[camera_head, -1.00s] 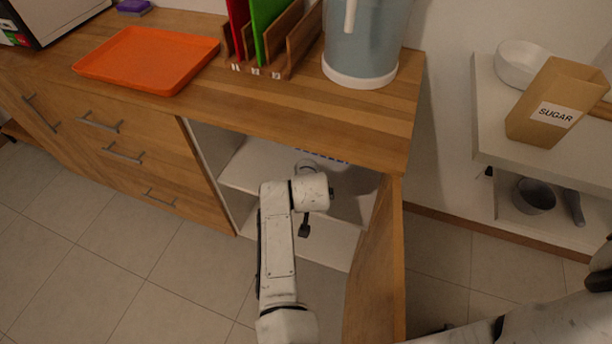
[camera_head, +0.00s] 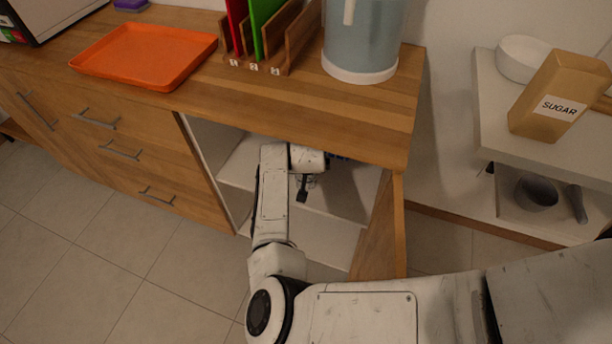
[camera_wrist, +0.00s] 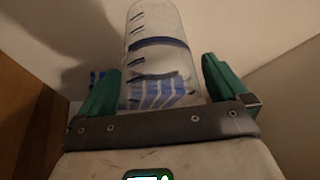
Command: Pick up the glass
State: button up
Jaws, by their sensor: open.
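The glass (camera_wrist: 160,28), a clear tumbler with dark blue bands, stands in front of my gripper in the wrist view. My gripper (camera_wrist: 162,68) is open, with one green finger on the left of the glass and one on the right. Gaps show between the fingers and the glass at their tips, so it is not clamped. In the head view my arm reaches into the open cabinet (camera_head: 232,165), and my wrist and the countertop hide most of the glass and the fingers.
A blue-and-white striped thing (camera_wrist: 97,78) lies behind the glass and shows through it. The wooden countertop (camera_head: 280,105) overhangs the cabinet opening. The open cabinet door (camera_head: 385,230) stands to the right of my forearm. Pale cabinet walls are close around the gripper.

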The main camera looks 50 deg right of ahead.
jog(key=shift+w+d+f, duration=0.1)
jog(key=shift+f, duration=0.3)
jog(key=c, duration=1.1)
jog(key=shift+r, duration=0.15)
jog(key=shift+r, duration=0.25)
jog(key=s+a+p, duration=0.2)
jog(key=s+a, duration=1)
jog(key=a, duration=0.1)
jog(key=shift+a, duration=0.15)
jog(key=shift+s+p, duration=0.1)
jog(key=shift+p, duration=0.2)
